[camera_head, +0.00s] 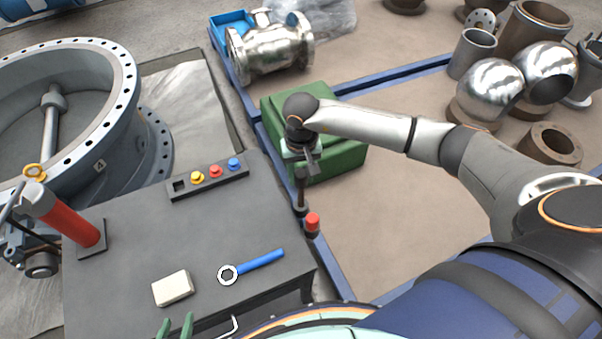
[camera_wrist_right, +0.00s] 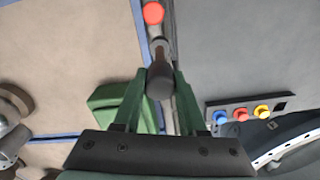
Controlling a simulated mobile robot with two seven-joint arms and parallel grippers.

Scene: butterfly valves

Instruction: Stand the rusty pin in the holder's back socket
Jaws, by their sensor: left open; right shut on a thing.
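The dark brown rusty pin (camera_head: 300,188) hangs upright from my right gripper (camera_head: 309,162), beside the right edge of the grey table. In the right wrist view the pin (camera_wrist_right: 160,80) sits between the green fingers of my right gripper (camera_wrist_right: 160,88), which is shut on it. Just in front of the pin, a red-topped piece (camera_head: 312,222) stands at the table edge, apparently in the small dark holder (camera_head: 311,234). My left gripper (camera_head: 175,328) is open and empty at the bottom edge.
On the table (camera_head: 130,235) are a black strip (camera_head: 222,180) with yellow, red and blue buttons, a blue-handled wrench (camera_head: 262,263), a pale block (camera_head: 172,288) and a red cylinder (camera_head: 75,222). A green box (camera_head: 345,155) lies under my right arm. Large valve parts stand around.

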